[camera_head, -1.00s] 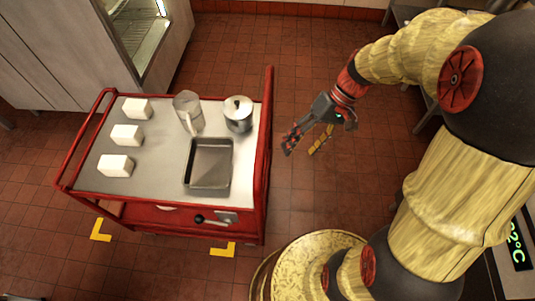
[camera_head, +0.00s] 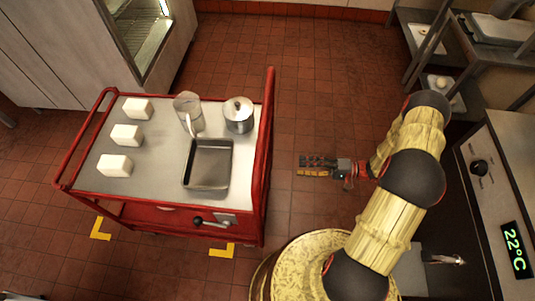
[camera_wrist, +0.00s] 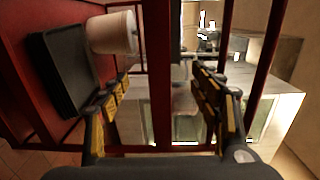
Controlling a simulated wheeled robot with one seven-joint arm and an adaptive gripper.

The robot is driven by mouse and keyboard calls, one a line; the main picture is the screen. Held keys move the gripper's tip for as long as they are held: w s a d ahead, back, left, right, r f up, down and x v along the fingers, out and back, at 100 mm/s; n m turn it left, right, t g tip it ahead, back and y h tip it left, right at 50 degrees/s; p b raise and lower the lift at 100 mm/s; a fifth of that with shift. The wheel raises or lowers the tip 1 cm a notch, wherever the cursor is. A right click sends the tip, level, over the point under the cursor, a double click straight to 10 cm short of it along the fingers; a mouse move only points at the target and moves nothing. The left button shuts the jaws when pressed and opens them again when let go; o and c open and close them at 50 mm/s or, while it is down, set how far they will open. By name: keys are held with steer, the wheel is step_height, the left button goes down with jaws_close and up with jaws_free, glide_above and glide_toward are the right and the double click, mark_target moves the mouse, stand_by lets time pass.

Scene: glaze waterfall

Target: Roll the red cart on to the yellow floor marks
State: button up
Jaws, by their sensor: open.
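The red cart (camera_head: 160,215) stands on the tiled floor at left centre in the head view. Its pale top carries white blocks, a clear jug, a metal pot and a grey tray. Two yellow floor marks (camera_head: 101,229) (camera_head: 222,250) show at the cart's near side; any others are hidden. My gripper (camera_head: 305,167) is open and empty, a short way right of the cart's upright right end, fingers pointing at it. In the wrist view, the open fingers (camera_wrist: 160,95) face the cart's red bars (camera_wrist: 158,50), with no contact visible.
A steel cabinet (camera_head: 60,50) stands behind the cart at upper left. Shelving (camera_head: 445,60) and a counter with a display reading 22°C (camera_head: 515,250) stand at right. Tiled floor (camera_head: 310,80) is clear behind the gripper.

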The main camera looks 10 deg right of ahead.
steer(key=p+x, duration=0.1)
steer(key=x, duration=1.5)
steer(key=shift+w+f, duration=0.1)
steer(key=shift+f, duration=0.1)
steer(key=shift+c, duration=0.2)
steer(key=shift+f, duration=0.1)
jaws_close()
stand_by(0.4)
